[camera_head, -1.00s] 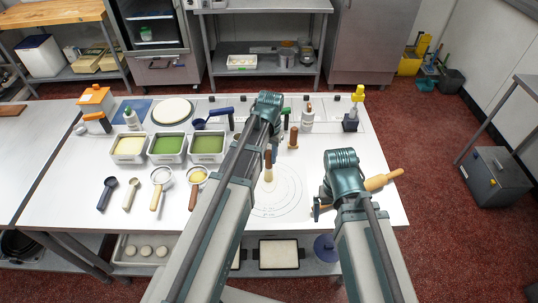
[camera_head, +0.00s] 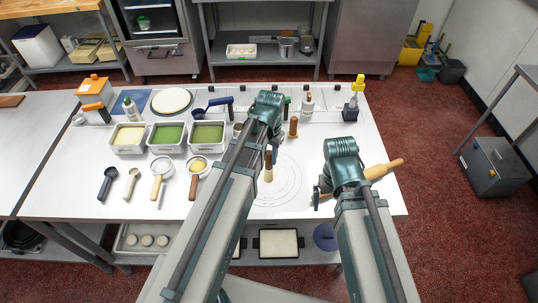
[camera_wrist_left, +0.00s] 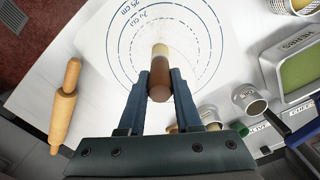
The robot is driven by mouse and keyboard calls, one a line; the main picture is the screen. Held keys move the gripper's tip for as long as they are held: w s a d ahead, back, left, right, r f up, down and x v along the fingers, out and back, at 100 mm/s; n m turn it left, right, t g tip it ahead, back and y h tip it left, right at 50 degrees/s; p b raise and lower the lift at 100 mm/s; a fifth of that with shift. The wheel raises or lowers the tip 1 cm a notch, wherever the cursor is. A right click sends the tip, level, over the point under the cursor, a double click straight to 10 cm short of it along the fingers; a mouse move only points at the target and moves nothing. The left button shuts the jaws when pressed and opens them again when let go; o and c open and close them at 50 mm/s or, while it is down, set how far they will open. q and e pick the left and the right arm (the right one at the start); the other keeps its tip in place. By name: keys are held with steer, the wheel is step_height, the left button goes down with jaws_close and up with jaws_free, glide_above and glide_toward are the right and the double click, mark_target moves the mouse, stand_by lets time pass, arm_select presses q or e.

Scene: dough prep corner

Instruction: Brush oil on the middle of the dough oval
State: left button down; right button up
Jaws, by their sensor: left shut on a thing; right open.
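My left gripper, seen in the left wrist view (camera_wrist_left: 158,76), is shut on a brush with a brown handle (camera_wrist_left: 158,88) and a pale end. The brush (camera_head: 268,168) also shows in the head view, roughly upright over the far part of the ringed work mat (camera_head: 290,200). I cannot tell whether its tip touches the mat. My right gripper (camera_head: 318,196) is open beside the rolling pin.
The wooden rolling pin (camera_head: 384,169) lies at the right, partly behind my right arm. Three steel containers, including a green-filled one (camera_head: 207,134), stand at the left. Several spoons and strainers lie in front of them. Bottles (camera_head: 307,104) stand at the back.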

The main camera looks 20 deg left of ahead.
arm_select(q)
steer(key=shift+w+a, duration=0.25)
steer(key=shift+w, duration=0.55)
steer(key=shift+w+a, duration=0.2)
steer(key=shift+w, duration=0.6)
steer(key=shift+w+a, duration=0.25)
steer(key=shift+w, duration=0.55)
steer(key=shift+s, duration=0.15)
steer(key=shift+s+d, duration=0.25)
steer(key=shift+s, duration=0.5)
steer(key=shift+s+d, duration=0.2)
steer(key=shift+s, duration=0.6)
steer(key=shift+s+d, duration=0.25)
steer(key=shift+s, duration=0.5)
steer(key=shift+w, duration=0.1)
